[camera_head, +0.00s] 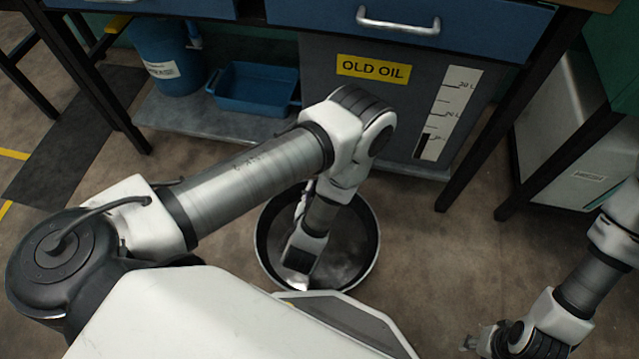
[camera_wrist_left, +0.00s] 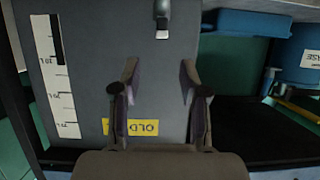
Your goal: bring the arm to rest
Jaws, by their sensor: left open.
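My left arm (camera_head: 255,175) reaches in from the left, bends at an elbow in front of the grey cabinet and runs down over a round black pan. Its gripper is hidden in the head view. In the left wrist view my left gripper (camera_wrist_left: 160,75) is open, with nothing between its fingers, facing the grey cabinet front with the OLD OIL label. My right arm (camera_head: 590,280) hangs at the lower right. Its gripper (camera_head: 472,342) is low over the floor near the bottom edge, too small and dark to read its opening.
The round black pan (camera_head: 373,245) is on the floor below my left forearm. The grey OLD OIL cabinet (camera_head: 325,60) stands under a bench with blue drawers (camera_head: 460,25). A blue bin (camera_head: 255,90) and blue drum (camera_head: 165,50) sit on a low shelf. Floor right of the pan is clear.

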